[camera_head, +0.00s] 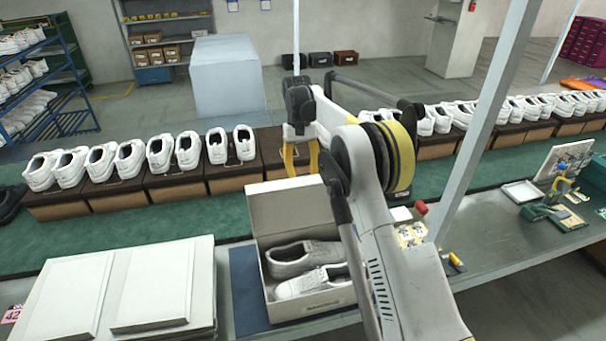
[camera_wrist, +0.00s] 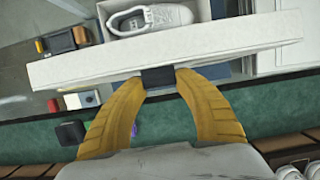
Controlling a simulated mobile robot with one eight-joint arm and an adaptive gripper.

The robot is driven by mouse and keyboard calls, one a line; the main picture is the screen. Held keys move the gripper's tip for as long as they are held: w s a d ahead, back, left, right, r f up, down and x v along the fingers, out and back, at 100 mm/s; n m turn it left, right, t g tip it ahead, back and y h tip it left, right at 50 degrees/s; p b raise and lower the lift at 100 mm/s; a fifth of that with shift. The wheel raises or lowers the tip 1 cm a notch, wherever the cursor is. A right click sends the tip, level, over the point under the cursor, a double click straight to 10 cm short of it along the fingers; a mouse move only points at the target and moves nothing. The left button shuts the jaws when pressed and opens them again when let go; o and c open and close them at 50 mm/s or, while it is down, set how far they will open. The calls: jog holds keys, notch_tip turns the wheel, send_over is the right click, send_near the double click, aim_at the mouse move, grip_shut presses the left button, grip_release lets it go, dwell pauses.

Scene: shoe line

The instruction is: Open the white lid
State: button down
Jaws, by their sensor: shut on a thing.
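The white lid (camera_head: 289,208) stands raised, roughly upright, at the back edge of an open shoe box (camera_head: 312,303). A pair of white shoes (camera_head: 305,263) lies in the box. My gripper (camera_head: 301,172) is at the lid's top edge with its yellow fingers pointing down. In the wrist view the lid (camera_wrist: 225,45) crosses the picture as a slightly tilted slab. There my gripper (camera_wrist: 160,77) is shut on a small black tab (camera_wrist: 158,77) on the lid's edge. One shoe shows beyond the lid in the wrist view (camera_wrist: 150,18).
A green conveyor (camera_head: 180,212) behind the box carries several brown boxes with white shoes on top. White flat lids or boxes (camera_head: 120,290) lie at the front left. A tray (camera_head: 522,192) and tools sit on the right bench. A grey post (camera_head: 485,120) stands right of my arm.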

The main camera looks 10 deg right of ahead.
jog(key=c, duration=0.9)
grip_release()
jog(key=shift+w+f, duration=0.1)
jog(key=shift+f, duration=0.05)
jog(key=shift+o, duration=0.2)
jog(key=shift+r, duration=0.2)
jog(key=v, duration=0.7)
jog(key=shift+r, duration=0.15)
